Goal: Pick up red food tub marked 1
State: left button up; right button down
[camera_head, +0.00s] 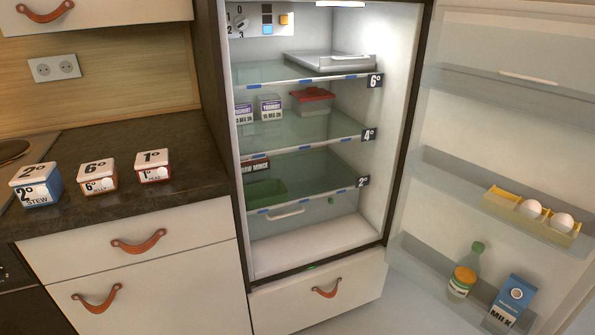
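The red food tub marked 1 (153,174) stands upright on the dark countertop at the left, the rightmost of three tubs in a row. It has a white lid with a black 1° and a white label on its red front. Left of it stands an orange tub marked 6 (98,185), and farther left a blue tub marked 2 (38,193) labelled stew. Small gaps separate the tubs. Neither of my grippers shows in the head view.
The open fridge stands right of the counter, with glass shelves marked 6° (375,81), 4° (369,134) and 2° (362,182). A red-lidded container (312,102) and yoghurt pots (270,107) sit inside. Its door (480,110) hangs open at right. Counter (190,140) is clear behind the tubs.

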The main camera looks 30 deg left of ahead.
aim_at(152, 166)
jog(key=u, duration=2.25)
jog(key=k, duration=0.15)
jog(key=z, duration=1.5)
